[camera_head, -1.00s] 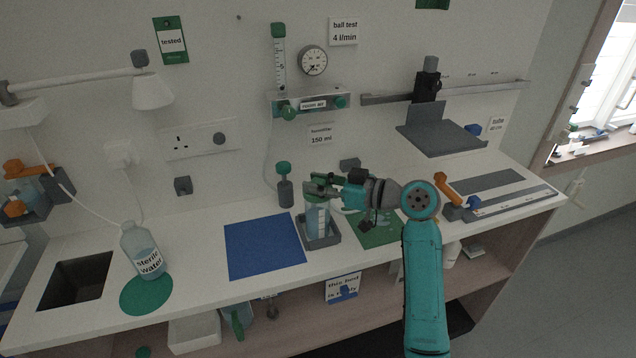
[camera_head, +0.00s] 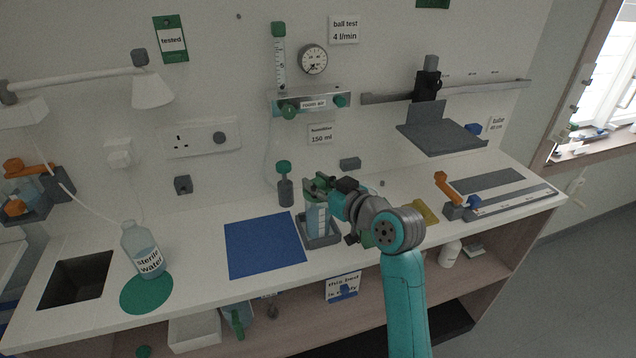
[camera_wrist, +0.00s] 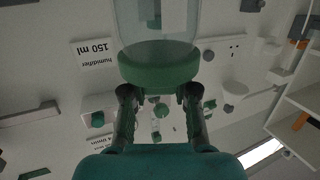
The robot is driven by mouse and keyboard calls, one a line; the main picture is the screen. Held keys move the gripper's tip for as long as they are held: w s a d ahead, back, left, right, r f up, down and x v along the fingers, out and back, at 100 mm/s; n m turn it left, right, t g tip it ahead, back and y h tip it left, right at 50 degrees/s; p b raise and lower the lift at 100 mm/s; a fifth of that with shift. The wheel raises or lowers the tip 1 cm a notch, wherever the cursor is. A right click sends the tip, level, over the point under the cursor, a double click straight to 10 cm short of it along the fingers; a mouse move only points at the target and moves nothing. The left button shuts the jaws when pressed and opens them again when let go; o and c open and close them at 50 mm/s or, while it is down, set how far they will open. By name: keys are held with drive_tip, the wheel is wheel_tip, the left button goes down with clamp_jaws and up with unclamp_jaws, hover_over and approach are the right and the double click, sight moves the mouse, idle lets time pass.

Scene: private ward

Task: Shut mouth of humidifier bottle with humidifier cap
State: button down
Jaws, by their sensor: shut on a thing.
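The humidifier bottle (camera_head: 317,222) is clear and stands upright in a grey square holder (camera_head: 333,238) on the worktop. Its lower part also shows at the top of the upside-down wrist view (camera_wrist: 157,25). The green humidifier cap (camera_wrist: 158,66) is at the bottle's mouth, in line with it. My gripper (camera_head: 322,184) is at the bottle's top, shut on the cap, with a finger on either side in the wrist view (camera_wrist: 158,96). I cannot tell how far the cap is seated, and the fingers partly hide it in the head view.
A blue mat (camera_head: 264,245) lies left of the holder. A sterile water bottle (camera_head: 143,250) stands by a green round mat (camera_head: 147,295). A small grey bottle with a green top (camera_head: 285,185) stands behind. A grey shelf (camera_head: 440,138) is on the wall at right.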

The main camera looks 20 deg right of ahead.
drive_tip(key=shift+f, duration=0.3)
drive_tip(key=shift+a+m+h, duration=0.15)
drive_tip(key=shift+m+h, duration=0.65)
drive_tip(key=shift+h, duration=0.3)
drive_tip(key=shift+m+t+h, duration=0.4)
drive_tip(key=shift+m+h, duration=1.2)
drive_tip(key=shift+h, duration=0.6)
drive_tip(key=shift+h, duration=0.3)
drive_tip(key=shift+w+r+m+g+h, duration=0.1)
drive_tip(key=shift+m+g+h, duration=0.2)
drive_tip(key=shift+m+h, duration=1.1)
drive_tip(key=shift+r+m+g+h, duration=0.1)
drive_tip(key=shift+m+g+h, duration=0.7)
drive_tip(key=shift+h, duration=0.9)
drive_tip(key=shift+m, duration=0.3)
